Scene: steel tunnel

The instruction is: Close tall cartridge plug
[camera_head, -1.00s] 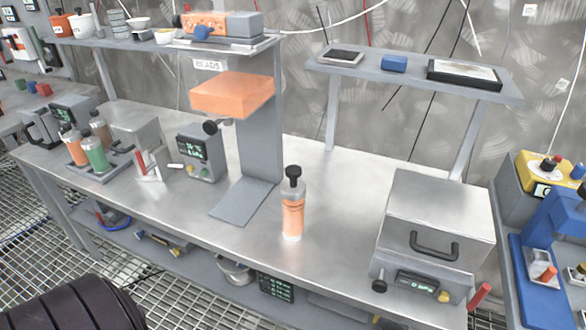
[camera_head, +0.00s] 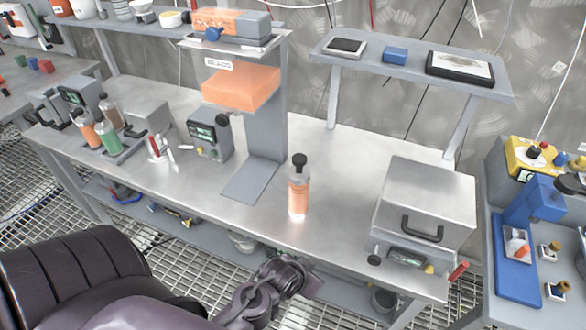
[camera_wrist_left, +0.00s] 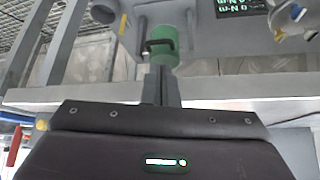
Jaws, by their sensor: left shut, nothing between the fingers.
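The tall cartridge (camera_head: 298,197) stands upright near the front of the steel bench in the head view, with an orange body and clear ends. Its black plug (camera_head: 299,159) sits upright on top; I cannot tell how deep it is seated. My left arm comes in low from the left, its dark wrist (camera_head: 285,278) in front of the bench edge, below and apart from the cartridge. In the left wrist view my left gripper (camera_wrist_left: 161,75) is shut and empty, its fingers pointing toward a green cylinder (camera_wrist_left: 164,45). My right gripper is not in view.
A dispenser stand (camera_head: 262,135) with an orange block (camera_head: 240,88) rises left of the cartridge. A metal box (camera_head: 428,196) with a black handle stands to the right. A raised shelf (camera_head: 400,73) is behind. Bench around the cartridge is clear.

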